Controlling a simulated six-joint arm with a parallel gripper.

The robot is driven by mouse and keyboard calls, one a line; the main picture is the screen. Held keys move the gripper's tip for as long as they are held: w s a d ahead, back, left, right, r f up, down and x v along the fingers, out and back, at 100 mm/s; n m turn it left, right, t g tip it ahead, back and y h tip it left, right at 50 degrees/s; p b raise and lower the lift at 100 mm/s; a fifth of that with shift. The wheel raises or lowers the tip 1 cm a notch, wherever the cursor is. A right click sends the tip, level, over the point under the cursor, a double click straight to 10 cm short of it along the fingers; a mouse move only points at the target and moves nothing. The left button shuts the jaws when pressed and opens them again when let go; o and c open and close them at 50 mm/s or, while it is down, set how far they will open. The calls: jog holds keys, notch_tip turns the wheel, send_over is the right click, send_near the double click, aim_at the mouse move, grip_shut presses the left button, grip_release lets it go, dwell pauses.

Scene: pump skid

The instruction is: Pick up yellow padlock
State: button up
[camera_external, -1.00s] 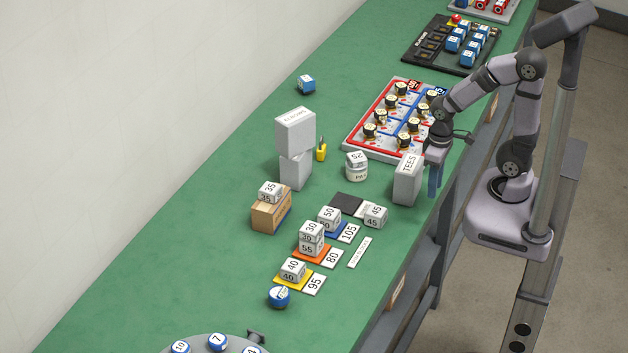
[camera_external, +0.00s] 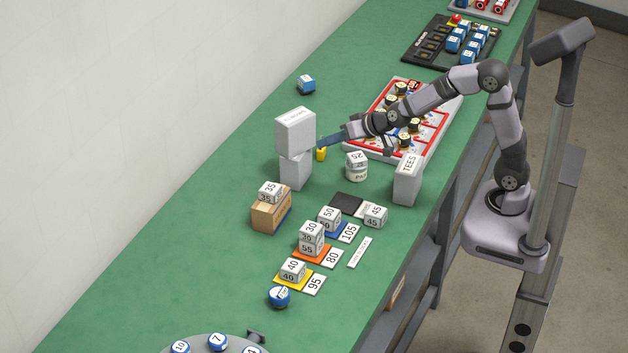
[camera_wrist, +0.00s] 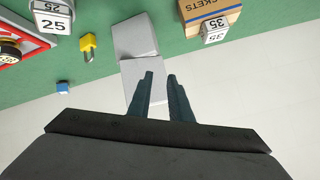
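The yellow padlock (camera_external: 321,155) stands on the green bench beside the stacked white boxes, its upper part hidden behind my fingers in the external view. In the wrist view the padlock (camera_wrist: 87,41) is at the upper left, with its grey shackle in sight. My gripper (camera_external: 324,141) reaches in from the right, its fingers roughly level and just above the padlock as pictured. In the wrist view my gripper (camera_wrist: 160,76) has a gap between its two fingers with nothing held. The fingers point at the white boxes, and the padlock lies to their left.
Two stacked white boxes (camera_external: 295,133) stand close by the fingertips. A white block marked 25 (camera_wrist: 52,17) is left of the padlock. A carton with a 35 block (camera_external: 271,212) and the TEES box (camera_external: 407,180) stand nearby. A red-edged board (camera_external: 368,148) lies under my arm.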

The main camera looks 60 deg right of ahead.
jog(key=w+d+r+m+t+h+b, duration=0.1)
jog(key=w+d+m+h, duration=0.2)
jog(key=w+d+r+m+t+h+b, duration=0.1)
jog(key=w+d+m+h+b, duration=0.1)
jog(key=w+d+h, duration=0.1)
jog(key=w+d+r+m+t+h+b, duration=0.1)
jog(key=w+d+m+h+b, duration=0.1)
jog(key=w+d+m, duration=0.1)
jog(key=shift+w+d+r+m+h, duration=0.1)
jog(key=shift+w+r+m+h, duration=0.1)
jog(key=shift+r+m+h, duration=0.15)
jog(key=s+d+f+m+g+h+b, duration=0.4)
jog(key=d+f+m+g+h, duration=0.1)
jog(key=f+m+h, duration=0.1)
notch_tip(320, 180, down, 10)
jog(key=a+r+n+y+b, duration=0.1)
jog(key=a+n+y+b, duration=0.1)
jog(key=a+y, duration=0.15)
jog(key=shift+p+x, duration=0.6)
jog(key=shift+x, duration=3.55)
jog(key=shift+s, duration=0.15)
jog(key=shift+c, duration=0.5)
grip_shut()
